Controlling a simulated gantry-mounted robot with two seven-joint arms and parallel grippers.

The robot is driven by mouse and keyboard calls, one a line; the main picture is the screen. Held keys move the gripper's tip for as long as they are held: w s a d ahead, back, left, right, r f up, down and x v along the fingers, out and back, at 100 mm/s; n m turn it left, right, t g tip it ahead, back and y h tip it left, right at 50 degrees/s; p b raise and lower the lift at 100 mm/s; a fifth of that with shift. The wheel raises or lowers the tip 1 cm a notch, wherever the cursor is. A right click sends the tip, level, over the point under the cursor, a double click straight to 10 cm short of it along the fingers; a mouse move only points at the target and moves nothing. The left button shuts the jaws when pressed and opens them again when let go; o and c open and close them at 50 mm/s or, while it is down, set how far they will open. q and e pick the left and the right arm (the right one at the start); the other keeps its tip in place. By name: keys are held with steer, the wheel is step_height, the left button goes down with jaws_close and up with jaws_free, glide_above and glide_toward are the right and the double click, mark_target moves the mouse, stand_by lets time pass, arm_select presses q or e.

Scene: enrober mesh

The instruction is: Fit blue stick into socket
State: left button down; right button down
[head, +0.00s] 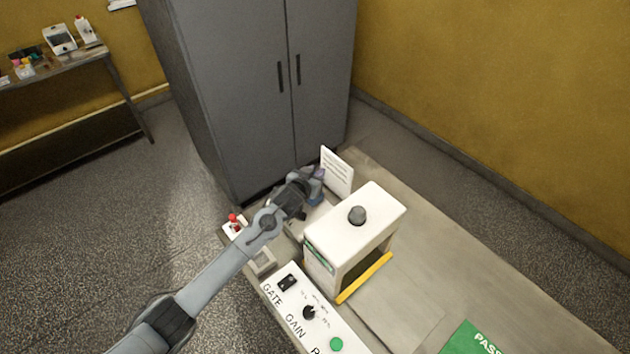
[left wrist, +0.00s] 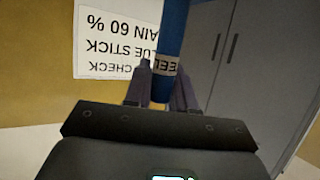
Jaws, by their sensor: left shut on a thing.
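My left gripper (head: 314,183) is at the far end of the bench, behind the white arch-shaped machine (head: 370,215) and beside a white card. It is shut on the blue stick (left wrist: 171,45). In the left wrist view the stick stands between the dark fingers (left wrist: 163,85), with a pale band whose readable letters are "EEL". In the head view only a small patch of blue shows at the gripper, and the stick's outline is unclear. I cannot make out a socket in either view. My right gripper is out of view.
The card (head: 337,172) reads upside down in the wrist view, including "60 %". A control panel (head: 310,312) with GATE and GAIN, a red-topped switch (head: 234,224) and a green PASS area (head: 472,340) are on the bench (head: 450,255). A grey cabinet (head: 250,90) stands behind.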

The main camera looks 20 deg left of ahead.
arm_select(q)
steer(key=shift+f, duration=1.75)
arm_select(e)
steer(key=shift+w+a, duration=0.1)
arm_select(q)
steer(key=shift+f, duration=0.1)
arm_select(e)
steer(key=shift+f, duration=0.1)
arm_select(q)
steer(key=c, duration=0.9)
jaws_free()
steer(key=shift+c, duration=0.2)
steer(key=shift+s+r, duration=0.3)
steer(key=shift+s, duration=0.05)
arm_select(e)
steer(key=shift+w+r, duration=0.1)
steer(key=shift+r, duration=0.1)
arm_select(q)
steer(key=p+v, duration=0.1)
steer(key=v, duration=1)
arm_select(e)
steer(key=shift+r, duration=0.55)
